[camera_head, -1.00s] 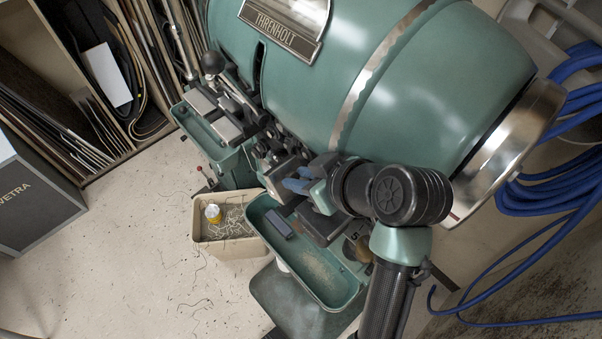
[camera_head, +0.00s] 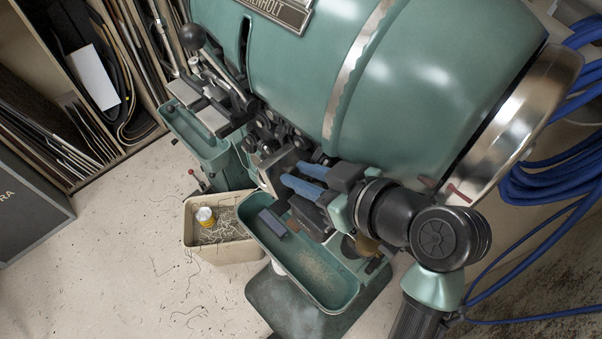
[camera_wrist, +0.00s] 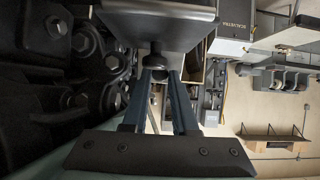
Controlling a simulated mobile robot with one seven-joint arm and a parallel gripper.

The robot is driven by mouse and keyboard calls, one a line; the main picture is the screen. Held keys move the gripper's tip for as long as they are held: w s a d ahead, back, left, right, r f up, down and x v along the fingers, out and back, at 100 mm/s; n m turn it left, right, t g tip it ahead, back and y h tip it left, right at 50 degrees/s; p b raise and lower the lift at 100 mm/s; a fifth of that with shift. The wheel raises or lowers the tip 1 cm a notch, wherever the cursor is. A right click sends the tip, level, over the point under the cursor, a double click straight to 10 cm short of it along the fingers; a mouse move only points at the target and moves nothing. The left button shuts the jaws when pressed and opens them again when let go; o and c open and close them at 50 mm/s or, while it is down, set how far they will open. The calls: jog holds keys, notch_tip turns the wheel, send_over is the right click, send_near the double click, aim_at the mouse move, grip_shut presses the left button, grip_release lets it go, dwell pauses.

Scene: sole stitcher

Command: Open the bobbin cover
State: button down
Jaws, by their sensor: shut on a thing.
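A green sole-stitching machine (camera_head: 400,90) fills the upper head view. My gripper (camera_head: 291,172) reaches in from the right at its front, with two blue fingers close to a small grey metal plate (camera_head: 275,165). In the wrist view, the blue fingertips (camera_wrist: 158,74) are shut on a small dark round knob (camera_wrist: 157,62). The knob sits under a dark plate (camera_wrist: 160,20) that crosses the top of that view. I take this plate with its knob as the bobbin cover; its hinge and how far it stands open cannot be told.
A green tray (camera_head: 335,295) with a dark block lies below my gripper. A beige bin (camera_head: 225,255) with scraps and a yellow-white container stands left of it. Black linkages (camera_wrist: 92,45) crowd the left of the wrist view. Blue cable (camera_head: 555,190) hangs right. The floor at lower left is open.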

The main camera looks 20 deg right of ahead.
jog(key=c, duration=0.7)
grip_release()
jog(key=v, duration=1.3)
jog(key=shift+w, duration=0.1)
